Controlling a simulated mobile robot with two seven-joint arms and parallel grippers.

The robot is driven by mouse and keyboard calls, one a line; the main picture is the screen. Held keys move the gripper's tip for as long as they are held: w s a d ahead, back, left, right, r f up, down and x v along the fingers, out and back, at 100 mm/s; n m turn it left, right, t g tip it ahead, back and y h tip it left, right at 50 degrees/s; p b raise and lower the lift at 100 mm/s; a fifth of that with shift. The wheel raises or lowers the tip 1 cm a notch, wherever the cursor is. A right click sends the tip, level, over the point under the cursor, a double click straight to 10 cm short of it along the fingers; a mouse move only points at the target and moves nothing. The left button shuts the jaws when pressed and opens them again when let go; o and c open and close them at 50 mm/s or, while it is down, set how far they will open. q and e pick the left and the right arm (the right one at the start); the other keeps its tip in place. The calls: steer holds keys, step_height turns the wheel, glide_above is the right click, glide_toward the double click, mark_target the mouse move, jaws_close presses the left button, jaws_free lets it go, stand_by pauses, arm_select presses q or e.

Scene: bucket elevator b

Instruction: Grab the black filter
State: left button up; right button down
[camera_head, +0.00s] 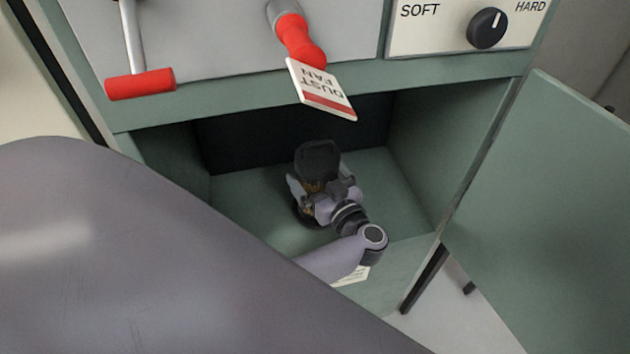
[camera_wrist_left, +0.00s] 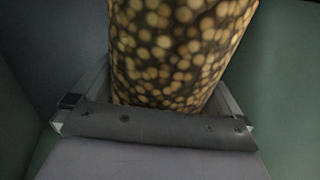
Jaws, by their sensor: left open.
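The black filter (camera_head: 318,158) stands upright inside the open green compartment. It has a dark top, a brownish body and a dark base, partly hidden by my gripper. My left gripper (camera_head: 318,188) has reached into the compartment and its open fingers are at either side of the filter's body. In the left wrist view the filter (camera_wrist_left: 180,50) fills the space between the fingers, its side covered with round yellowish spots. I cannot tell whether the fingers touch it. My right gripper is not in view.
The compartment's green door (camera_head: 550,220) stands open at the right. Above the opening are a red-handled lever (camera_head: 140,84), another red handle (camera_head: 298,40) with a hanging "DUST FAN" tag (camera_head: 322,90), and a SOFT/HARD knob (camera_head: 487,28). Bare compartment floor lies to the filter's right.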

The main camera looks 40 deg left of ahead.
arm_select(q)
steer(key=shift+c, duration=0.3)
steer(key=c, duration=1)
steer(key=shift+r, duration=0.1)
